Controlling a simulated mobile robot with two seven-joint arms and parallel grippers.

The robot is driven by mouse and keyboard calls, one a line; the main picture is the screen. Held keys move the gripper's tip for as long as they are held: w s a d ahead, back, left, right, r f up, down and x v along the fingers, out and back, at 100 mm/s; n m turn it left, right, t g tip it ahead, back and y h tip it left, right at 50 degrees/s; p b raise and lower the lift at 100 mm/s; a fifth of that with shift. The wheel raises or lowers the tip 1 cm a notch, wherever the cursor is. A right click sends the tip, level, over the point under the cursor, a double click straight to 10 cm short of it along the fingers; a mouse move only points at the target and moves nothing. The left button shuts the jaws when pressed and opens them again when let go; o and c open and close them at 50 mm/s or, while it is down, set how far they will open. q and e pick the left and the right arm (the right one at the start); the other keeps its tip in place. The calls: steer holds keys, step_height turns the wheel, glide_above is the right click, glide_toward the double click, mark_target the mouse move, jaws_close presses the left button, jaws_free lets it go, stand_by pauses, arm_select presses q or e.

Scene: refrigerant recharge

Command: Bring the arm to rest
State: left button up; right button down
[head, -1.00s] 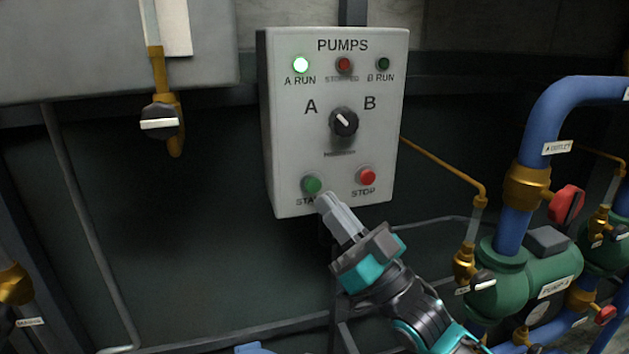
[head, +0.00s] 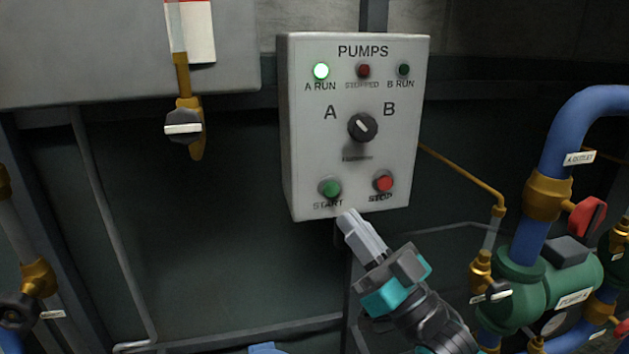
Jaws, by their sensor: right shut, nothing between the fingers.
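My right gripper (head: 349,222) is shut and empty. Its fingertips are just below the lower edge of the pump control box (head: 300,130), under the green START button (head: 330,188), and appear apart from the button. The red STOPPED lamp (head: 363,71) and the B RUN lamp (head: 403,70) look dark. The black selector knob (head: 363,127) points up and left, toward A. The red STOP button (head: 383,183) is right of START. My left gripper is not in view.
At the right are a blue pipe (head: 560,150), a red valve handle (head: 588,216) and a green pump (head: 560,275). A brass valve with a black handle (head: 184,127) hangs at the upper left. The dark wall left of the box (head: 190,240) is clear.

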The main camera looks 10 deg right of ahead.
steer(key=s+d+f+m+g+h, duration=0.15)
steer(key=f+h, duration=0.25)
steer(key=f, duration=0.6)
steer(key=s+f+m+g+h, duration=0.2)
steer(key=f+g+h, duration=0.15)
steer(key=f, duration=0.75)
steer(key=s+d+f+g+h, duration=0.1)
steer(key=s+f+g+h, duration=0.2)
steer(key=s+f, duration=0.8)
step_height(320, 180, down, 3)
steer(key=shift+s+d+r+g+h, duration=0.15)
steer(key=shift+d+g+h, duration=0.15)
steer(key=shift+g, duration=0.8)
